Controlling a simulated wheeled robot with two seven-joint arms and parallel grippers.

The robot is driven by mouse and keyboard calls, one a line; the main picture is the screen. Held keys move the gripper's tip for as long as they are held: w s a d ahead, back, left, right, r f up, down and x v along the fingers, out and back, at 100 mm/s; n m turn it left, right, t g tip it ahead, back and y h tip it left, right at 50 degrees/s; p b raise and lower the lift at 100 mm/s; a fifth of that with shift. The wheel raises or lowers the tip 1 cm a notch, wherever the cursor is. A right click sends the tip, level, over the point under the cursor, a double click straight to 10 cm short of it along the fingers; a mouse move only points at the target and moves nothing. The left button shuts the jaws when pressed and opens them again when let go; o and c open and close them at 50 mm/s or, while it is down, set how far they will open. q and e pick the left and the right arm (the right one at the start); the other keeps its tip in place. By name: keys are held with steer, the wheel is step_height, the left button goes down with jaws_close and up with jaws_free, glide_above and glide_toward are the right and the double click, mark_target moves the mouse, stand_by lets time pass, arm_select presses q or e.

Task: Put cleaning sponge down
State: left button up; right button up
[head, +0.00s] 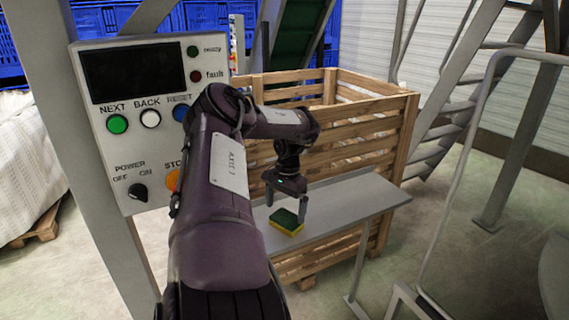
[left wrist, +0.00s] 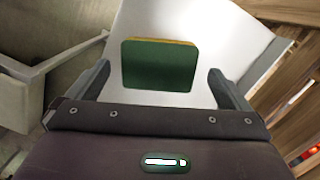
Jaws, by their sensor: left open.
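The cleaning sponge (head: 286,222), green on top and yellow below, lies flat on a narrow grey shelf (head: 350,203) in the head view. In the left wrist view the sponge (left wrist: 160,65) shows its green face, with a thin yellow edge at the far side, on the pale shelf (left wrist: 200,20). My left gripper (head: 286,207) is just above the sponge, pointing down. Its two fingers stand apart on either side of the sponge, with gaps visible in the left wrist view (left wrist: 157,82). My right gripper is not in view.
A slatted wooden crate (head: 370,110) stands behind the shelf. A control panel (head: 140,120) with a screen and buttons is at the left, close to my left arm. A metal rail (head: 465,150) and stairs are at the right. The shelf's right part is clear.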

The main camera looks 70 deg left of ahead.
mark_target(287, 217)
arm_select(q)
step_height(287, 217, up, 8)
steer(key=shift+w+a, duration=0.25)
steer(key=shift+w, duration=0.1)
steer(key=shift+f, duration=0.15)
